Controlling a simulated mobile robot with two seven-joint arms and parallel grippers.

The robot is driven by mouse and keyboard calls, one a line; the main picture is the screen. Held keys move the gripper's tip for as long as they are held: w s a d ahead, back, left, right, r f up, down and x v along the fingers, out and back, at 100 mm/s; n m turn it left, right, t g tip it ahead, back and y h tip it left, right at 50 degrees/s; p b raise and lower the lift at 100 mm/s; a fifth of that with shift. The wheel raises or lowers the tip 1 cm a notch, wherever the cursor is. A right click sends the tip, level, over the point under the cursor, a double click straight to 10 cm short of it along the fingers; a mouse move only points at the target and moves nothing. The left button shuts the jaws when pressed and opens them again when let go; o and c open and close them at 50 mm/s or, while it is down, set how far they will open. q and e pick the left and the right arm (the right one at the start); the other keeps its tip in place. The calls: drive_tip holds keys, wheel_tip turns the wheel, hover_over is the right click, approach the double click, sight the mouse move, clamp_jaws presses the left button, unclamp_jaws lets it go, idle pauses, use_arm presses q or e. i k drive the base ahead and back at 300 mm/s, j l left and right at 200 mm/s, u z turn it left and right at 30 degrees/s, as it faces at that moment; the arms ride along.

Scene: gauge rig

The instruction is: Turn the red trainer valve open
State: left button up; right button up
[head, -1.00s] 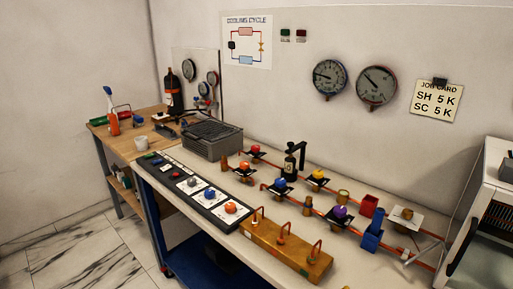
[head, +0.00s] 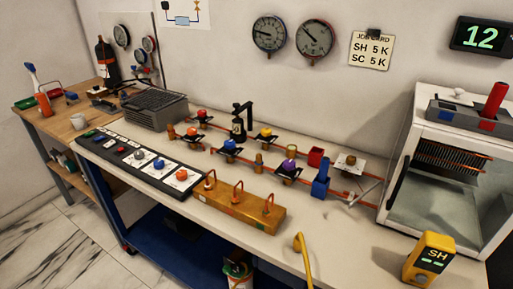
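On the same pipework are a blue knob (head: 230,144), a yellow knob (head: 266,131) and a purple knob (head: 290,164). Neither of my grippers is in view.
A black control strip (head: 130,160) and a brass block (head: 238,206) with copper loops lie in front of the valves. A grey finned unit (head: 155,109) stands left, a white cabinet (head: 455,130) right. A yellow SH meter (head: 430,257) sits front right, near a yellow curved piece (head: 303,262).

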sight(202, 113)
drive_tip(key=z, duration=0.65)
drive_tip(key=j+z, duration=0.35)
drive_tip(key=k+j+z, duration=0.1)
drive_tip(key=j+z, duration=0.55)
drive_tip(key=k+j+z, duration=0.25)
drive_tip(key=j, duration=0.25)
drive_tip(key=k+j+z, duration=0.35)
drive_tip(key=k+j, duration=0.25)
drive_tip(key=j, duration=0.2)
drive_tip(key=k+j+z, duration=0.1)
drive_tip(key=k+j, duration=0.3)
drive_tip(key=j, duration=0.1)
